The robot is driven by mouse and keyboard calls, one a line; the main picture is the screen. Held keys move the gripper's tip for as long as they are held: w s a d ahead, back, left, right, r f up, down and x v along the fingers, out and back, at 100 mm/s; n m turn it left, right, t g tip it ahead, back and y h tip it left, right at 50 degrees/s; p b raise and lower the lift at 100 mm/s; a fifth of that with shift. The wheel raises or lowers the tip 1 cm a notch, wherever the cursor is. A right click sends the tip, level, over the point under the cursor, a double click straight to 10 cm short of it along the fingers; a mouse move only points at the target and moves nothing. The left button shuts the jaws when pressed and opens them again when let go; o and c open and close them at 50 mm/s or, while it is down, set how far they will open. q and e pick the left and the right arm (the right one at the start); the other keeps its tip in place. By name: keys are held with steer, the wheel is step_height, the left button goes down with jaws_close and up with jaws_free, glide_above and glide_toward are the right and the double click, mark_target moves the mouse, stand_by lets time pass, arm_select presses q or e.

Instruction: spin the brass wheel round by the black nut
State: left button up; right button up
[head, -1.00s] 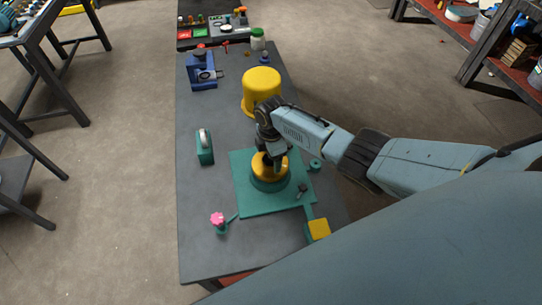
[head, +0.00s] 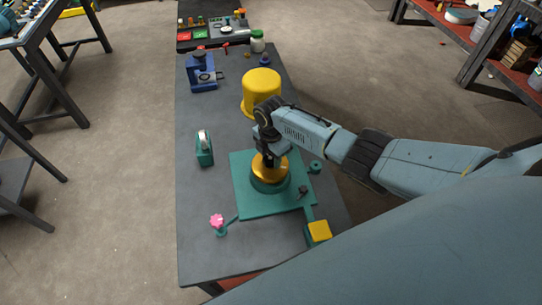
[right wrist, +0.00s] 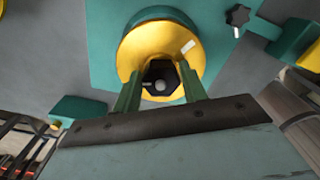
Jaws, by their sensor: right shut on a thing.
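The brass wheel (head: 265,175) lies flat on a round green base (head: 268,187) on a square green plate. My right gripper (head: 269,162) reaches down onto it from above. In the right wrist view the wheel (right wrist: 134,55) carries a short white mark. The black nut (right wrist: 161,72) stands at its middle, with a pale round end in its centre. My right gripper (right wrist: 161,90) is shut on the nut, one green finger on either side. In the head view the gripper hides the nut. My left gripper is not in view.
A black star knob (head: 303,190) is on the green plate (head: 245,205). A yellow-topped block (head: 319,230), a pink knob (head: 217,220), a green block with a pale wheel (head: 204,150) and a yellow cylinder (head: 261,88) stand around. The bench's near left is clear.

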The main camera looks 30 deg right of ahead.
steer(key=shift+s+r+m+p, duration=0.1)
steer(key=shift+m+p, duration=0.4)
steer(key=shift+m, duration=0.7)
steer(key=m+p, duration=0.1)
steer(key=m, duration=0.3)
steer(key=shift+a, duration=0.1)
steer(key=m, duration=0.3)
steer(key=shift+s, duration=0.1)
steer(key=m, duration=0.5)
steer(key=shift+s, duration=0.1)
steer(key=o, duration=1)
